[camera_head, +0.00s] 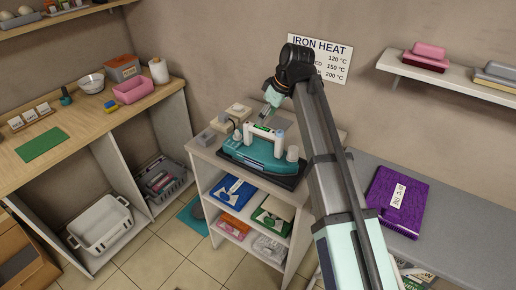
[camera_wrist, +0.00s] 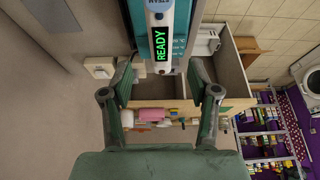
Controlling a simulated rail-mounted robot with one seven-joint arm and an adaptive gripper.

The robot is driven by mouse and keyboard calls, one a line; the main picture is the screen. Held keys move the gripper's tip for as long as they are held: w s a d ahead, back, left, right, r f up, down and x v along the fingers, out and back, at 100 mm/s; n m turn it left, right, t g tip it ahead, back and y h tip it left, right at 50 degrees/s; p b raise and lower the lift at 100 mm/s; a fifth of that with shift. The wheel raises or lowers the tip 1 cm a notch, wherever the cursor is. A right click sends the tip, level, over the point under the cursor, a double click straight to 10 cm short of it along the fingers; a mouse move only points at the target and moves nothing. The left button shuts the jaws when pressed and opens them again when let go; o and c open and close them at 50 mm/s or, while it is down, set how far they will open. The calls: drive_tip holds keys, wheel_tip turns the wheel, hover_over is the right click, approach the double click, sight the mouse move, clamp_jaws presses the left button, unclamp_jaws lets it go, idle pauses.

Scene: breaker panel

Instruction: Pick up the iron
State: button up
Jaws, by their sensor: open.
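The iron (camera_head: 258,150) is teal with a white handle and sits on a dark base on top of a small shelf unit at centre in the head view. In the wrist view its white handle (camera_wrist: 160,40) shows a lit green "READY" display at the top middle. My gripper (camera_head: 271,104) is above the iron's handle. In the wrist view my gripper (camera_wrist: 162,82) is open, with one finger on each side of the handle's near end and visible gaps between. Nothing is held. Contact with the iron cannot be seen.
The shelf unit (camera_head: 197,164) holds folded cloths below. A grey table (camera_head: 360,180) with a purple cloth (camera_head: 397,202) stands at the right. A wooden counter (camera_head: 85,120) runs along the left. An "IRON HEAT" sign (camera_head: 335,68) hangs on the wall behind my arm. Small grey boxes (camera_head: 222,122) stand beside the iron.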

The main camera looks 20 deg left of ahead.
sight(258, 127)
drive_tip(key=shift+a+p+x, duration=0.15)
drive_tip(key=shift+p+x, duration=0.55)
drive_tip(key=shift+x, duration=1.65)
drive_tip(key=shift+a+p+x, duration=0.1)
drive_tip(key=shift+p+x, duration=0.6)
drive_tip(key=shift+x, duration=1.7)
drive_tip(key=shift+r, duration=0.2)
clamp_jaws()
